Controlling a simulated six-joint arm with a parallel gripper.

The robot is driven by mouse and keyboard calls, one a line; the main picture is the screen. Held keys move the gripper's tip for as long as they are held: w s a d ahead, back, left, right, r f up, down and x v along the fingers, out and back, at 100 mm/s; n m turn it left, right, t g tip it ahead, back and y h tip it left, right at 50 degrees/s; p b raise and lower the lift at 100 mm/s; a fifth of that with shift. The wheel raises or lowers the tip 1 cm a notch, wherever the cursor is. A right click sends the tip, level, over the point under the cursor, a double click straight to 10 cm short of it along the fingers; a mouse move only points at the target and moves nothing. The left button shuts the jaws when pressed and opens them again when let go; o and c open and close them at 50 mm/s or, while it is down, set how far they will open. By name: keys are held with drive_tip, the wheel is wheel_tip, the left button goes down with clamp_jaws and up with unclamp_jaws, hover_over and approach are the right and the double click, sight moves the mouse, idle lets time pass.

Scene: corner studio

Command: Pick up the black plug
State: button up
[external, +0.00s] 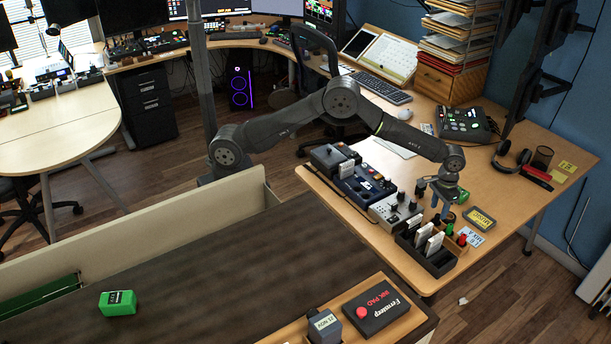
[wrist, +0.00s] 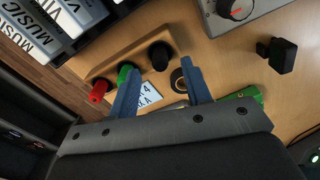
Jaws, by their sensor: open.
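The black plug (wrist: 160,55) stands in a light wooden holder (wrist: 108,62), in line with a green plug (wrist: 125,71) and a red plug (wrist: 97,92). In the wrist view my gripper (wrist: 158,68) is open, with its blue fingertips to either side of the black plug's near edge. The left fingertip overlaps the green plug's edge; I cannot tell whether they touch. Nothing is held. In the external view my gripper (external: 441,208) is over the holder area, where the red plug (external: 462,240) shows; the black plug is hard to make out there.
A black rack of white cards (external: 426,247) stands beside the holder. Grey and blue devices (external: 395,208) lie behind it. A dark ring-shaped object (wrist: 177,80) sits between the fingers in the wrist view. A small black block (wrist: 282,55) lies to the right.

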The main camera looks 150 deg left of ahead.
sight(438, 214)
drive_tip(key=f, duration=0.4)
drive_tip(key=shift+w+a+f, duration=0.1)
drive_tip(key=shift+a+f, duration=0.1)
clamp_jaws()
